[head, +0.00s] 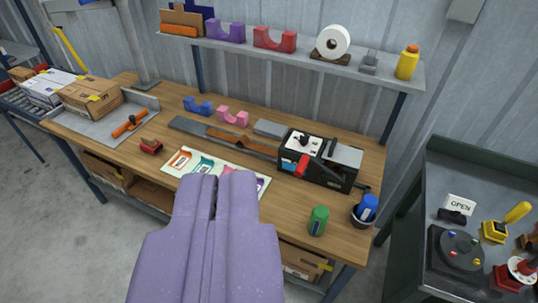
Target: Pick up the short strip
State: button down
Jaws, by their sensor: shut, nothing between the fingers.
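A short grey strip (270,128) lies on the wooden workbench (278,212), just left of a black machine with a white top (318,160). A longer dark grey strip (190,126) lies beside it, running toward the machine, with a brown curved piece (228,136) on or against it. My purple gripper (214,179) is shut and empty at the lower middle of the view. Its tips point toward the bench, nearer to me than the strips and apart from the short strip. The gripper hides part of a printed sheet (203,163).
Blue (198,106) and pink (232,117) cradles stand behind the strips. A shelf (290,56) overhangs the bench's back. A green cup (318,220) and a blue-topped container (366,209) stand front right. Boxes (92,97) fill the left end. A dark cart (470,170) stands right.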

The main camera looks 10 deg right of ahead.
aim_at(267, 150)
jog(key=i+j, duration=0.2)
jog(key=i, duration=0.3)
jog(key=i+j+z, duration=0.1)
jog(key=i, duration=0.45)
jog(key=i+j, duration=0.35)
jog(key=i, duration=0.15)
jog(key=i+j+z, duration=0.1)
jog(key=i+j, duration=0.15)
jog(key=i, duration=0.25)
jog(key=i+j, duration=0.3)
jog(key=i, duration=0.2)
